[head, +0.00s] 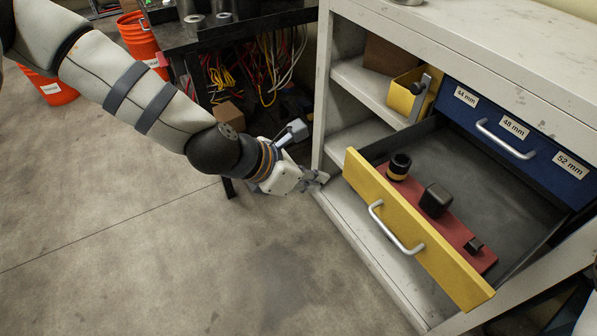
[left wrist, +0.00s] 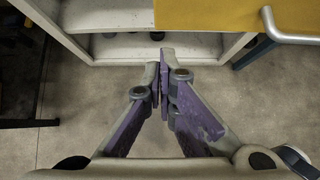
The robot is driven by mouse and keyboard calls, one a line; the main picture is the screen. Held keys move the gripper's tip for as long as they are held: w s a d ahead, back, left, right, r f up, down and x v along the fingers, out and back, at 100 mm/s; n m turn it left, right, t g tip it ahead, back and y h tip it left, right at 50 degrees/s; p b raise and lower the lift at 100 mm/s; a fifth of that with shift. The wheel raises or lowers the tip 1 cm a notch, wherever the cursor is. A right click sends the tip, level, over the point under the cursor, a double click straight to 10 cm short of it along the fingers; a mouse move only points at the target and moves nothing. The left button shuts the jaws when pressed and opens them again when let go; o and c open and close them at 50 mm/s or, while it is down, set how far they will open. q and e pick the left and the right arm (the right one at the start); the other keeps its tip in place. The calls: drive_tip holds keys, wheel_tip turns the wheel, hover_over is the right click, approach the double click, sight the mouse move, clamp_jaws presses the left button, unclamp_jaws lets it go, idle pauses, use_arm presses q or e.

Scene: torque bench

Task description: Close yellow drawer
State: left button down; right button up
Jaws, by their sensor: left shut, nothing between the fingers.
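The yellow drawer (head: 372,205) is pulled well out of the white cabinet. Its silver handle (head: 396,228) is on the front panel. Inside, a red board (head: 452,232) carries a dark round part, a black block and a small dark piece. My left gripper (head: 320,178) is shut and empty, just left of the drawer front's left end and apart from the handle. In the left wrist view the closed fingertips (left wrist: 159,60) point at the cabinet, with the yellow front (left wrist: 205,14) and its handle (left wrist: 282,32) up and to the right. My right gripper is not in view.
The white cabinet (head: 470,48) has a blue drawer (head: 520,140), shut, above the yellow one. A yellow bin (head: 404,95) sits on its upper left shelf. A dark bench with coloured cables (head: 262,68) and orange buckets (head: 140,38) stand behind my arm. The floor in front is clear.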

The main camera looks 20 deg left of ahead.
sight(343, 175)
use_arm(q)
drive_tip(key=shift+w+d+r, duration=0.1)
drive_tip(key=shift+w+d, duration=0.45)
drive_tip(key=shift+w, duration=0.25)
drive_tip(key=shift+w+d+r, duration=0.1)
drive_tip(key=shift+w+d, duration=0.4)
drive_tip(key=shift+w, duration=0.3)
